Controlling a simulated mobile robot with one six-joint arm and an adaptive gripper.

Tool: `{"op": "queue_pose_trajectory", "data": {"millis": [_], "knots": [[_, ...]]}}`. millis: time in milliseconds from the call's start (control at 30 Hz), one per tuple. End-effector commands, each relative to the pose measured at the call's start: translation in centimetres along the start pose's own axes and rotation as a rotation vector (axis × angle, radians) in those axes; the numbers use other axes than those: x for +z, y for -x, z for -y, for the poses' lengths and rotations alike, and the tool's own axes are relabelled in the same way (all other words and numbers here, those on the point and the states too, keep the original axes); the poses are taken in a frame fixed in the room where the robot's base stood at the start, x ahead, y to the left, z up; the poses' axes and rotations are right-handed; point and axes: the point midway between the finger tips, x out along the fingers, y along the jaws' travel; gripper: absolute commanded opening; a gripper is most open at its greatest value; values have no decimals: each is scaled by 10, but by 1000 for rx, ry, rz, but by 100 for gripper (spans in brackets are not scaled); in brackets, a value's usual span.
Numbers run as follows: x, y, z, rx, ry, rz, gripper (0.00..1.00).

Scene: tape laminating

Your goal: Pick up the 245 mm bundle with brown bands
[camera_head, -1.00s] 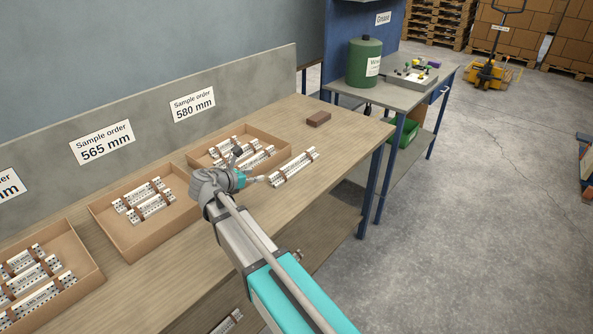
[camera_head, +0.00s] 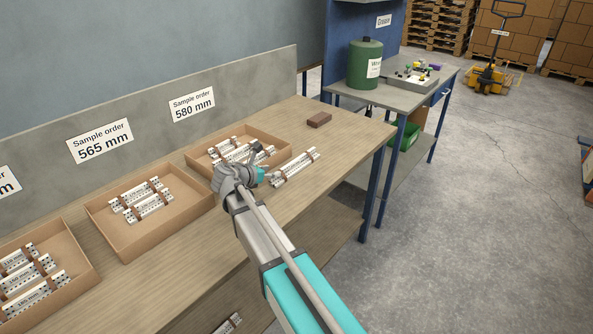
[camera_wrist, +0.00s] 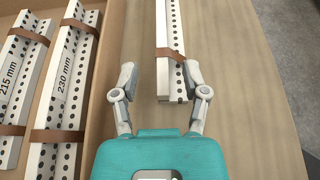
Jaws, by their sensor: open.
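A white perforated bundle with brown bands (camera_head: 295,167) lies on the bare tabletop, just right of the 580 mm box. In the wrist view the near end of this bundle (camera_wrist: 169,40) shows, with a brown band close to its end; no length label on it is readable. My gripper (camera_wrist: 161,76) is open and empty. Its two fingers are spread to either side of the bundle's near end, the right finger close beside it and the left finger farther off. In the head view my gripper (camera_head: 264,164) is just left of the bundle's near end.
The cardboard box (camera_head: 283,153) below the 580 mm sign holds several bundles; 215 mm and 230 mm labels (camera_wrist: 64,76) show in the wrist view. Two more boxes stand left. A brown block (camera_head: 319,119) lies behind the loose bundle. Tabletop right of it is clear.

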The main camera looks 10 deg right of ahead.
Motion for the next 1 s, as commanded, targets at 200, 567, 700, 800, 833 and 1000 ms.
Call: {"op": "queue_pose_trajectory", "data": {"millis": [200,567,700,800,833,1000], "knots": [[0,-8,0,0,0,0,58],[0,-11,0,-1,-1,0,58],[1,-23,1,-2,-2,0,58],[1,-35,0,-2,-2,0,58],[2,-39,0,-2,-2,0,58],[2,-56,1,-2,-1,0,58]]}}
